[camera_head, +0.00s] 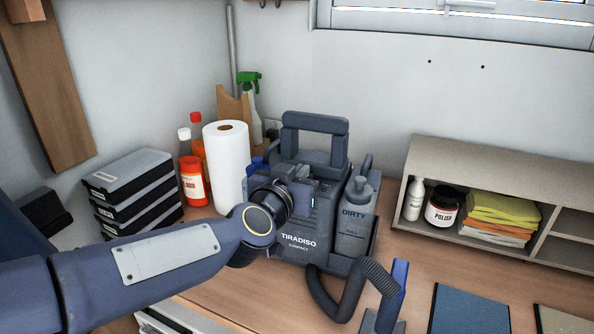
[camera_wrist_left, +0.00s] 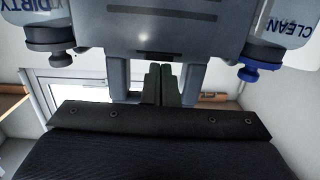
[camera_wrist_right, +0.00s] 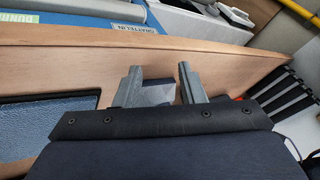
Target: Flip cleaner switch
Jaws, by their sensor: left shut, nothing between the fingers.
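The blue-grey cleaner (camera_head: 290,243), marked TIRADISO COMPACT, stands upright on the wooden bench. Its top handle (camera_head: 315,122) and DIRTY tank (camera_head: 354,222) show in the head view. My left gripper (camera_head: 308,194) is at the cleaner's upper front, below the handle. In the left wrist view, the cleaner body (camera_wrist_left: 158,30) appears upside down, and my left fingers (camera_wrist_left: 161,84) are together with nothing between them, close to its face. A dark slot is on that face; I cannot clearly make out the switch.
A paper towel roll (camera_head: 227,160), red bottles and stacked black cases (camera_head: 134,190) stand left of the cleaner. A hose (camera_head: 378,285) curves in front. A shelf (camera_head: 500,160) holds a polish jar (camera_head: 442,207) and folded cloths. A blue pad (camera_head: 468,312) lies at front right.

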